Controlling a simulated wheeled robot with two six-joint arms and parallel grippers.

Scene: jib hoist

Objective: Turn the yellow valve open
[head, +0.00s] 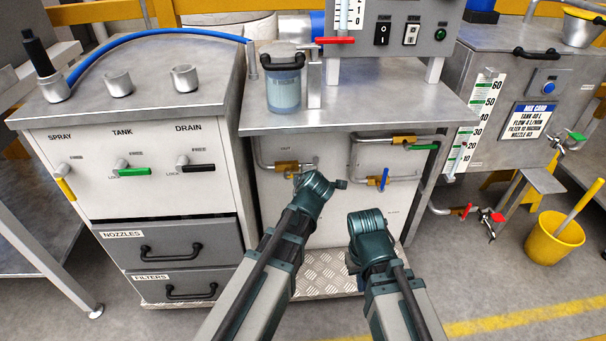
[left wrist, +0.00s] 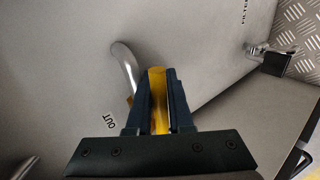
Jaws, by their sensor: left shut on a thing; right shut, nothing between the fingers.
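In the left wrist view, my left gripper (left wrist: 157,98) is shut on the yellow valve handle (left wrist: 157,88), with a dark finger on each side of it. A bent metal pipe (left wrist: 122,62) and an OUT label are beside it. In the head view, the brass valve body (head: 286,166) sits on a pipe on the cabinet front, just left of my left wrist, which hides the yellow handle. My right gripper (head: 368,220) is shut and empty, in front of the lower cabinet, apart from the valves. Its fingers are mostly hidden by its wrist.
Other pipe valves nearby have a green handle (head: 422,147) and a blue handle (head: 385,179). A separate yellow lever (head: 65,189) is under SPRAY on the left cabinet. A clear canister (head: 284,88) stands on the bench. A yellow bucket (head: 553,240) is on the floor at right.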

